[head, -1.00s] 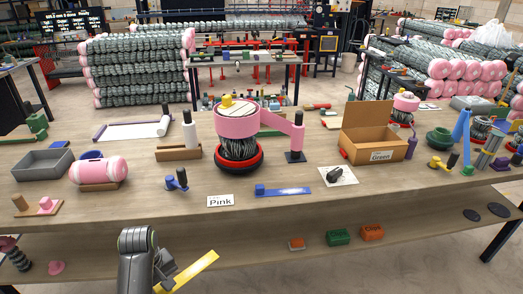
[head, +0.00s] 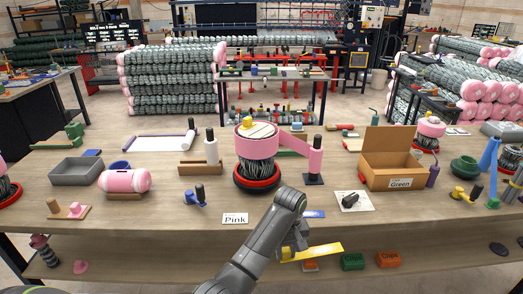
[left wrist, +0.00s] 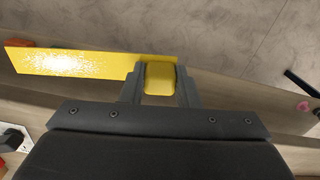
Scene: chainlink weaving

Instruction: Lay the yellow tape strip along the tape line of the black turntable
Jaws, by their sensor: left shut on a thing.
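My left gripper (head: 288,252) is shut on one end of the yellow tape strip (head: 320,250). The strip sticks out to the right in the head view, in front of the table's front edge. In the left wrist view the strip (left wrist: 70,60) runs left from between the fingers (left wrist: 160,82), with its short end showing between them. A dark round base with a red ring (head: 257,182) stands mid-table under a pink-wrapped wire roll (head: 257,142). I cannot tell whether it is the black turntable, and no tape line shows clearly. My right gripper is out of view.
An open cardboard box (head: 392,175) stands to the right. Green (head: 352,261) and orange (head: 388,259) blocks sit on the lower shelf.

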